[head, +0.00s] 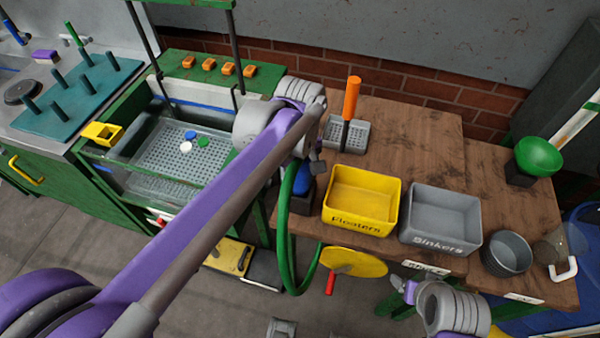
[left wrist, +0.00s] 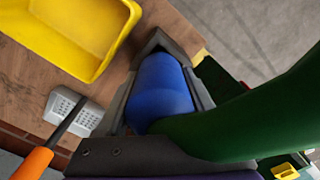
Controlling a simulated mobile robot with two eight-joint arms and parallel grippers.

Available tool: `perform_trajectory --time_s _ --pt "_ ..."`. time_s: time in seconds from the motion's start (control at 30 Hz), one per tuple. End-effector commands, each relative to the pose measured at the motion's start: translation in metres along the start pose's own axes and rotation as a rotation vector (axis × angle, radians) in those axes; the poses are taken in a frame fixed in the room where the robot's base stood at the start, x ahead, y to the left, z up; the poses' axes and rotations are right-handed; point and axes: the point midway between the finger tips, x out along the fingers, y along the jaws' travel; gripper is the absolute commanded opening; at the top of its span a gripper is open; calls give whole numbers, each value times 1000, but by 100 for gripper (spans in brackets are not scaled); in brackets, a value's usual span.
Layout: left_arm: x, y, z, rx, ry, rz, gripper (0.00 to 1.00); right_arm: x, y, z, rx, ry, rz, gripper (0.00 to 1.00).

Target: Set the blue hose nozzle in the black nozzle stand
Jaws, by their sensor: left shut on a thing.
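The blue hose nozzle (head: 302,181) is at the table's left edge, with a green hose (head: 285,215) attached. My left gripper (head: 316,163) is shut on it; the left wrist view shows the blue nozzle (left wrist: 162,90) between the dark fingers. A dark block, seemingly the black nozzle stand (head: 299,203), shows right below the nozzle. My arm and the hose partly cover this spot, so I cannot tell whether the nozzle sits in the stand or just above it. My right gripper (head: 403,288) is low at the table's front edge, its jaws unclear.
The yellow Floaters bin (head: 362,225) stands close to the right of the nozzle, with the grey Sinkers bin (head: 440,245) beyond. Behind is a grey perforated holder (head: 360,134) with an orange-handled tool (head: 352,98). A water tank (head: 150,180) is at left. The hose hangs in a loop off the table.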

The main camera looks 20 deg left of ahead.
Motion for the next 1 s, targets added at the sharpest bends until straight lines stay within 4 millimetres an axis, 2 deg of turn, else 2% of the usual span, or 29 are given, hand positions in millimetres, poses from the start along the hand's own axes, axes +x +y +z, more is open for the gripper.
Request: perform_trajectory --time_s 0.2,1.0 --pt "9 0 0 0 0 0 29 4 0 3 0 -2 0 75" --pt "15 0 0 0 0 0 29 7 0 5 0 -3 0 75"
